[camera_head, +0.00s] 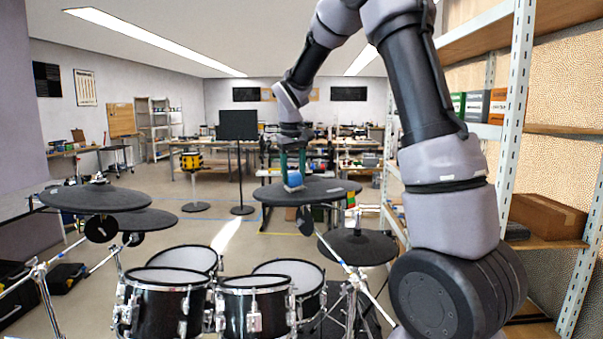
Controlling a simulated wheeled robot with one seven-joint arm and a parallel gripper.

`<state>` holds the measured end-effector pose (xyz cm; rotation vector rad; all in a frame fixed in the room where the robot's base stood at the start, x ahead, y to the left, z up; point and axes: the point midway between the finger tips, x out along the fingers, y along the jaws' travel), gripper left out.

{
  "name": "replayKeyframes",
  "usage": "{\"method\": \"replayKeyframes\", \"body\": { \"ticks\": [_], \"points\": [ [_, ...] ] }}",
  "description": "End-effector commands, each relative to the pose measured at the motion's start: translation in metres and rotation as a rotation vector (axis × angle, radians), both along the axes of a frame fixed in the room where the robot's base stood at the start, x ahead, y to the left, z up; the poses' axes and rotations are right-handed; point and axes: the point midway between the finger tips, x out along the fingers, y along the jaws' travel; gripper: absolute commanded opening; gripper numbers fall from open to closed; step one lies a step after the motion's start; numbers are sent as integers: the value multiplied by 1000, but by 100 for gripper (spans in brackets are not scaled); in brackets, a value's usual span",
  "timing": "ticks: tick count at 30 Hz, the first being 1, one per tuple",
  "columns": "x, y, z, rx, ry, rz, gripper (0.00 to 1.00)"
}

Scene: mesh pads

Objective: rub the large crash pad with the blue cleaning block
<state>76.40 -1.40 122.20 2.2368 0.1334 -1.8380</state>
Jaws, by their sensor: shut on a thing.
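The blue cleaning block (294,181) is small and sits low between the fingers of my gripper (292,172). My gripper points down and is shut on the block. Both are over the left-middle part of a wide dark pad (328,188) on the right of the drum kit, which looks like the large crash pad. The block's underside appears at the pad's top surface, but I cannot tell for sure whether it touches. The fingers are small in this view and partly hide the block.
Two more dark pads (95,197) (150,219) stand on the left, and a lower pad (356,246) on the right. Several drums (250,307) fill the front. A metal shelf (513,110) with boxes rises at the right. Open floor lies behind the kit.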

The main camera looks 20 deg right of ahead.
Motion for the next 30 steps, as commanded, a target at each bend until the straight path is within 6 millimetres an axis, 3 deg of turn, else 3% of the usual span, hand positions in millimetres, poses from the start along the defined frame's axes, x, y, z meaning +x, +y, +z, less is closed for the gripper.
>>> {"method": "replayKeyframes", "body": {
  "ticks": [4,14,30],
  "points": [
    [3,11,-1,-1,2,2,0],
    [4,12,1,-1,0,0,0],
    [0,17,51,-1,-3,0,0]
  ]
}}
